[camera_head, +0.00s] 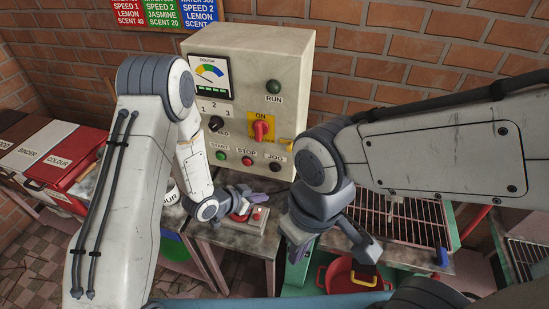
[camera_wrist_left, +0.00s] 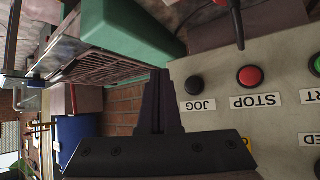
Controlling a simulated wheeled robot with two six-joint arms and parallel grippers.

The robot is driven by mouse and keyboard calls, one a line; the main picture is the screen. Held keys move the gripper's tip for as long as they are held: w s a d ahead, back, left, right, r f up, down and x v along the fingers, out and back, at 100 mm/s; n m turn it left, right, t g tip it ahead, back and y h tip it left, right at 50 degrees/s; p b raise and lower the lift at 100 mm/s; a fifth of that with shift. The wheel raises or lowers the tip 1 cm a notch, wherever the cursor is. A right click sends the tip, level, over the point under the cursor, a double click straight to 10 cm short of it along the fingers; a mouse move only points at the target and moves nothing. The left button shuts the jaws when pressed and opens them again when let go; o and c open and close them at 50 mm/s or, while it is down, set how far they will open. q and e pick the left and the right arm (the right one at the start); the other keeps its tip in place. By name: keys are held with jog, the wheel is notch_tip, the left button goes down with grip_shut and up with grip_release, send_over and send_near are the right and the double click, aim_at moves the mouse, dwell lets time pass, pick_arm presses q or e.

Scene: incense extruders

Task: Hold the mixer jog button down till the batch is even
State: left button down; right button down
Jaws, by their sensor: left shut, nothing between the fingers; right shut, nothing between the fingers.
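The grey mixer panel (camera_head: 240,110) stands upright at the back. Its dark JOG button (camera_head: 275,167) is at the lower right, beside the red STOP button (camera_head: 247,161). In the left wrist view the panel is upside down, with the JOG button (camera_wrist_left: 194,85) uncovered. My left gripper (camera_head: 279,196) is shut and empty, below the JOG button in the head view. In the left wrist view its closed fingertips (camera_wrist_left: 160,75) are beside the button, apart from it in the picture. The DOUGH gauge (camera_head: 209,75) shows coloured bands. My right gripper (camera_head: 366,258) is shut and empty, lower right. No batch is visible.
A small box with red buttons (camera_head: 249,219) lies on the table below the panel. A wire rack (camera_head: 395,219) is at the right, with a red pot (camera_head: 350,278) below it. Red bins (camera_head: 50,160) stand at the left. A red switch (camera_head: 261,129) sits above STOP.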

aim_at(275, 168)
pick_arm(q)
jog(key=shift+s+h, duration=0.1)
jog(key=shift+h, duration=0.3)
jog(key=w+d, duration=0.2)
jog(key=w, duration=0.6)
jog(key=shift+w+d, duration=0.2)
jog(key=shift+d, duration=0.2)
jog(key=shift+w, duration=0.15)
dwell(1.8)
jog(key=shift+w+d, duration=0.15)
jog(key=shift+w, duration=0.1)
